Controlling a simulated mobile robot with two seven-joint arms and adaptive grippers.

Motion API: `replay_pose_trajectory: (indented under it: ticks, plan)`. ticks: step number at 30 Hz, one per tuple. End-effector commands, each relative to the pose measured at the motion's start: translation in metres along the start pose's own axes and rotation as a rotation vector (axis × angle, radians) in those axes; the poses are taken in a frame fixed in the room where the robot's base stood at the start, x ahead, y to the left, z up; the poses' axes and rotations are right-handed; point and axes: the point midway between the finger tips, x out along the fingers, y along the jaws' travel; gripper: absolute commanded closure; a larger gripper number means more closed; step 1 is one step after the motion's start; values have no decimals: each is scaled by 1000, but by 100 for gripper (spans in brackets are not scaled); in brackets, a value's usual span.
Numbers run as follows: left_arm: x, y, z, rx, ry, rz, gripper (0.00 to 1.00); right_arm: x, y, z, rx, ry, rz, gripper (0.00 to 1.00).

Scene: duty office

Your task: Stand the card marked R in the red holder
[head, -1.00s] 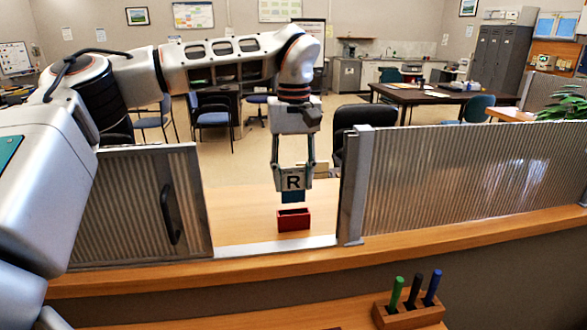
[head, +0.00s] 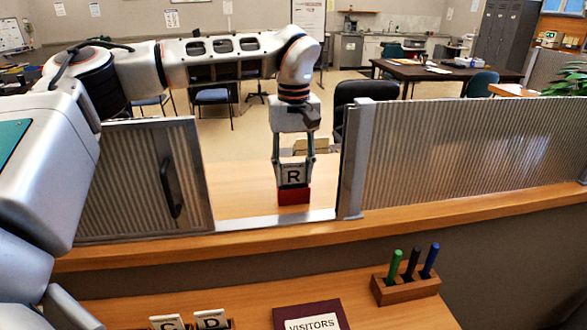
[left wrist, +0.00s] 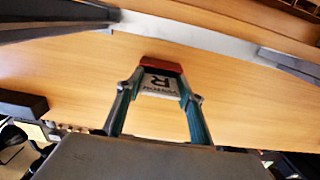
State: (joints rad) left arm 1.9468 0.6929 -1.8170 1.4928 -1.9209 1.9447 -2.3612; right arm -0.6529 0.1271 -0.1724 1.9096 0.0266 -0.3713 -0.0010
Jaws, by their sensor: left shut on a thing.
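The card marked R (head: 293,175) is upright between the fingers of my left gripper (head: 294,180), which is shut on it. The red holder (head: 294,195) stands on the wooden counter inside the hatch opening. The card's lower edge is at the holder's top and appears to be inside its slot; the blue lower part is hidden. In the left wrist view the card (left wrist: 160,83) shows upside down between the fingers, with the red holder (left wrist: 162,65) right at its far end. My right gripper is not in view.
Ribbed panels flank the opening, the left one (head: 140,190) with a handle and the right one (head: 460,155). In front, a lower desk holds a pen block (head: 405,288), cards marked C (head: 168,323) and D (head: 211,320), and a visitors book (head: 310,316).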

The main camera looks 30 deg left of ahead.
Motion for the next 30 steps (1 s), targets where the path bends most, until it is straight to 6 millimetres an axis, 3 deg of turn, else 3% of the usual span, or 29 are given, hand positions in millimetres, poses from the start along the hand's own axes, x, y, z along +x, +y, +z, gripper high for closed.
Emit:
replay_pose_trajectory:
  ticks: [5,6,8,20,23,30]
  plan:
    - [0,0,0,0,0,0,83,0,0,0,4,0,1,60]
    - [0,0,0,0,0,0,55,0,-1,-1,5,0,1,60]
    - [0,0,0,0,0,0,43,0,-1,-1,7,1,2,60]
    - [-4,0,0,-1,1,1,43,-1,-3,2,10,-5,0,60]
    - [-15,0,0,-2,2,1,43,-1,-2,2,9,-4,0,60]
    - [-63,1,-1,-2,4,2,43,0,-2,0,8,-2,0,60]
